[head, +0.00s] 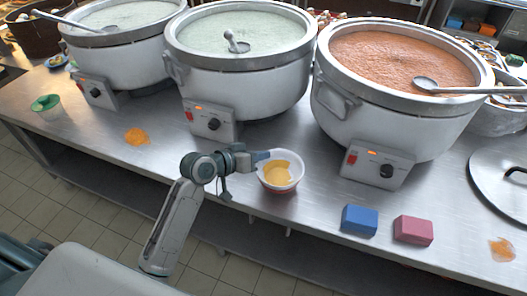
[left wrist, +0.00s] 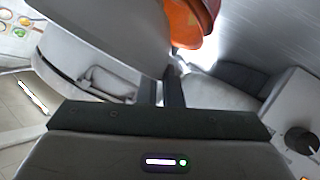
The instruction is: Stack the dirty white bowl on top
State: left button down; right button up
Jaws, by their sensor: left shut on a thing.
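The white bowl (head: 296,182), with a yellow-orange stain or residue inside, is at the front edge of the steel counter, before the middle pot. A reddish band shows under it; I cannot tell whether this is another bowl beneath. My left gripper (head: 262,158) reaches in from the left and is shut on the bowl's left rim. In the left wrist view its dark fingers (left wrist: 164,92) are close together, with white and orange surfaces just beyond the tips. My right gripper is not in view.
Three large pots stand along the counter: left (head: 122,48), middle (head: 235,78) and right (head: 385,115). A blue block (head: 358,221) and a pink block (head: 413,230) lie right of the bowl. Orange spills (head: 137,136) mark the counter.

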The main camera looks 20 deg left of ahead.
pick_arm(q)
jog(key=w, duration=0.3)
jog(key=shift+a+f, duration=0.15)
jog(key=shift+a, duration=0.1)
jog(key=f+p, duration=0.1)
jog(key=f, duration=0.2)
jog(key=shift+w+a+p, duration=0.1)
jog(key=shift+w+p, duration=0.25)
jog(key=shift+f, duration=0.35)
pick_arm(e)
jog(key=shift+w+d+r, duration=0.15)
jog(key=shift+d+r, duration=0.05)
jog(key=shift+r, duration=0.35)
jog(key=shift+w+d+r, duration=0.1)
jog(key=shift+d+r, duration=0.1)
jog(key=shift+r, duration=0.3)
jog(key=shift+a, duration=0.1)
pick_arm(q)
jog(key=shift+f, duration=0.15)
jog(key=c, duration=1.6)
grip_release()
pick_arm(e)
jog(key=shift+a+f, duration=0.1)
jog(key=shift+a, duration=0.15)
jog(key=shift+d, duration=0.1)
